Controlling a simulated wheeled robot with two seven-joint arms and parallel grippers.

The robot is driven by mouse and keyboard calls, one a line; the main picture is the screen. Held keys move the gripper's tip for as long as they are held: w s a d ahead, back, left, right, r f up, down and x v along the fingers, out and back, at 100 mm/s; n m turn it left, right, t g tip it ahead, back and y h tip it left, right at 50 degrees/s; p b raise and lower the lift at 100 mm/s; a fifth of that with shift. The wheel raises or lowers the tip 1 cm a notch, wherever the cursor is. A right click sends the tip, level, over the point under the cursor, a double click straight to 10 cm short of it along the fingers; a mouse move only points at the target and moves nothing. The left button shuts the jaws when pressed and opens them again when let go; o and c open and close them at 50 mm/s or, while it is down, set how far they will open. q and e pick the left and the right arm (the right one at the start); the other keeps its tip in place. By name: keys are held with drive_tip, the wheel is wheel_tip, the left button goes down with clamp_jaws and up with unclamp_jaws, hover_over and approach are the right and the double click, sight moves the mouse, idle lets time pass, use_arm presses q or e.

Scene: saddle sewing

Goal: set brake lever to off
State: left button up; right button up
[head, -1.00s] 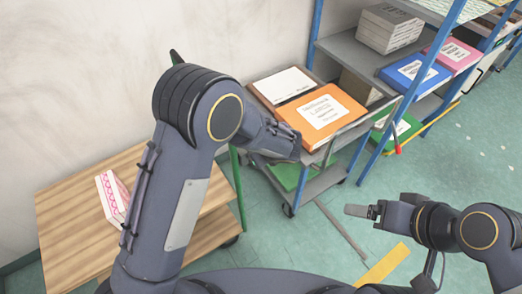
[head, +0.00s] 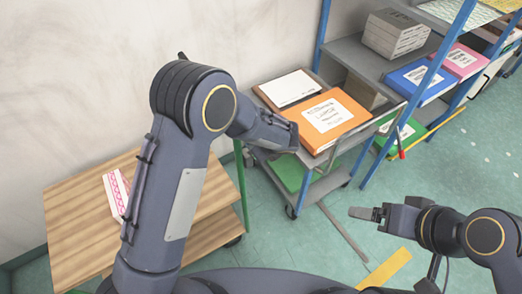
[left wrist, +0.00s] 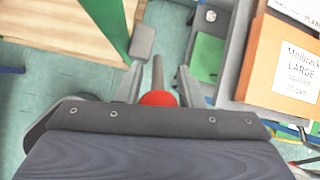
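A red knob (left wrist: 158,98) on a grey rod (left wrist: 158,72), which looks like the brake lever, shows in the left wrist view. My left gripper (left wrist: 160,68) is open, with one finger on each side of the knob and rod. I cannot tell whether the fingers touch the knob. In the head view my left gripper (head: 288,135) is over the near left side of the grey trolley (head: 322,188), and the knob there is hidden. My right gripper (head: 362,213) is away to the right above the floor. Its fingers show edge-on.
The trolley carries an orange box (head: 322,135) and a white-labelled box (head: 292,88). A wooden table (head: 85,225) with a pink-white box (head: 115,193) stands at the left. A blue-framed shelf (head: 336,48) stands behind. Another red-tipped handle (head: 401,152) shows at the trolley's right.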

use_arm(q)
drive_tip(key=shift+o, duration=1.4)
drive_tip(key=shift+s+d, duration=0.1)
drive_tip(key=v, duration=0.7)
drive_tip(key=shift+r+b, duration=0.3)
drive_tip(key=shift+b, duration=0.15)
